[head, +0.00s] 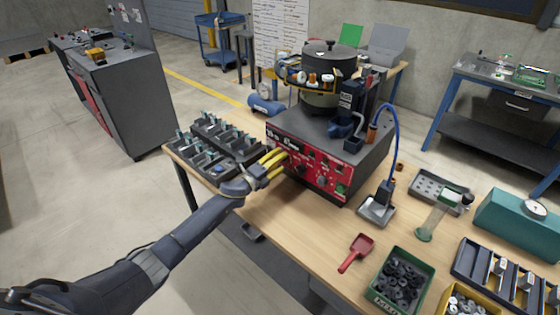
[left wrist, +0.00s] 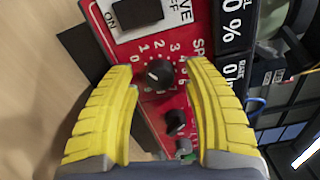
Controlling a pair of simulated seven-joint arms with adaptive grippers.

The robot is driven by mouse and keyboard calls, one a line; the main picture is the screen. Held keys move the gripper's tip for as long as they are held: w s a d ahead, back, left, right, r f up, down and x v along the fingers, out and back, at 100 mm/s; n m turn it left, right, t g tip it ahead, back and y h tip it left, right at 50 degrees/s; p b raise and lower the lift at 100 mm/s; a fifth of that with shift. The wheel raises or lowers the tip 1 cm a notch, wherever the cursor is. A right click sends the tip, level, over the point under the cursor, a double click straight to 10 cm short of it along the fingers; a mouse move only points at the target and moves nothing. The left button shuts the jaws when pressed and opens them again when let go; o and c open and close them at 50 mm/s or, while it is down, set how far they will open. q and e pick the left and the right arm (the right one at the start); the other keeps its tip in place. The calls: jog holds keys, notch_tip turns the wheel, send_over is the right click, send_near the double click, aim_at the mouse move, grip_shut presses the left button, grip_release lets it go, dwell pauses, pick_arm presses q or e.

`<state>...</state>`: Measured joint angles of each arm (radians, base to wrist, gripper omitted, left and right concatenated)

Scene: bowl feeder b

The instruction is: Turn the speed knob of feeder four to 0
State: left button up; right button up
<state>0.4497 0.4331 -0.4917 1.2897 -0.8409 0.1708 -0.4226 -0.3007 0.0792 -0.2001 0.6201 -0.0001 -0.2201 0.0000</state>
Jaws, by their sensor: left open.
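The bowl feeder (head: 322,95) stands on the wooden bench, its red control panel (head: 322,176) facing my left arm. In the left wrist view a round black knob (left wrist: 160,73) with a white mark sits in a numbered dial on the red panel (left wrist: 186,101), beside partly hidden lettering beginning "SP". I cannot read the exact setting. My left gripper (head: 272,160) is at the left part of the panel. Its yellow fingers are open, one on each side of the knob in the left wrist view (left wrist: 164,78), with no clear contact. My right gripper is not in view.
A second black knob (left wrist: 175,122) and a grey knob (left wrist: 184,147) lie near the fingers. A black rocker switch (left wrist: 137,12) is above the dial. Dark sorting trays (head: 222,150) stand left of the feeder; a red scoop (head: 356,252) lies at the front.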

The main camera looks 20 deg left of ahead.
pick_arm(q)
jog(key=shift+w+d, duration=0.15)
jog(key=shift+w, duration=0.05)
jog(key=shift+c, duration=0.5)
grip_shut()
